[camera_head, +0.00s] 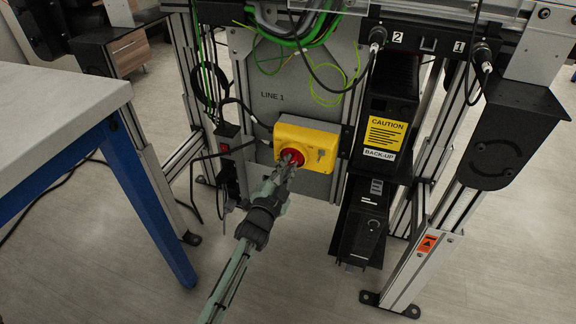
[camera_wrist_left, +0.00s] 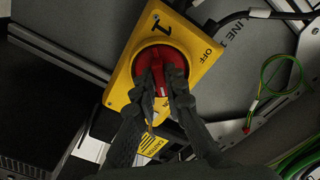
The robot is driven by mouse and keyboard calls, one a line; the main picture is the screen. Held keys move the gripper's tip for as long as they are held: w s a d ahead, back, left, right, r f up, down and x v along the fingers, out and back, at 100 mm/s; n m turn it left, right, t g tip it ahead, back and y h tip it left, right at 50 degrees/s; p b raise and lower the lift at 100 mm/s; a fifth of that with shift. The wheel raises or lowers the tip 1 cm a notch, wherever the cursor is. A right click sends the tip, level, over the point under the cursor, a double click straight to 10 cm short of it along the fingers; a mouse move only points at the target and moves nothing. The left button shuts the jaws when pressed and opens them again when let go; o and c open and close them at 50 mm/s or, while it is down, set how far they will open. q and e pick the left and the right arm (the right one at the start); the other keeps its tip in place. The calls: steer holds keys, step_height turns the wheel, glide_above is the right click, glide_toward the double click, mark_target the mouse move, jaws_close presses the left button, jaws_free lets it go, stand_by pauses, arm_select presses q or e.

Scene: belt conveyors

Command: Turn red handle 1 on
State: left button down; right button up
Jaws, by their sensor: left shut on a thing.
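The red handle (camera_head: 298,154) is a round rotary knob on the yellow switch box (camera_head: 318,132), which is mounted on the grey LINE 1 panel. In the left wrist view the red handle (camera_wrist_left: 151,57) sits on the yellow plate (camera_wrist_left: 200,60), with a large "1" and the word "OFF" printed beside it. My left gripper (camera_head: 288,163) reaches the knob from the front. In the wrist view its two fingers (camera_wrist_left: 164,75) are on either side of the knob's raised grip, shut on it. The fingers hide part of the grip, so its exact setting is hard to tell. My right gripper is not in view.
A black unit with a yellow caution label (camera_head: 384,134) stands right of the box. A small black box with a red switch (camera_head: 228,144) is at its left. Green and black cables (camera_head: 290,30) hang above. A blue-legged table (camera_head: 60,110) stands at the left.

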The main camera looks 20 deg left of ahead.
arm_select(q)
steer(key=shift+f, duration=0.1)
steer(key=c, duration=1.6)
jaws_free()
steer(key=shift+s, duration=0.1)
steer(key=s, duration=1.2)
steer(key=shift+a, duration=0.2)
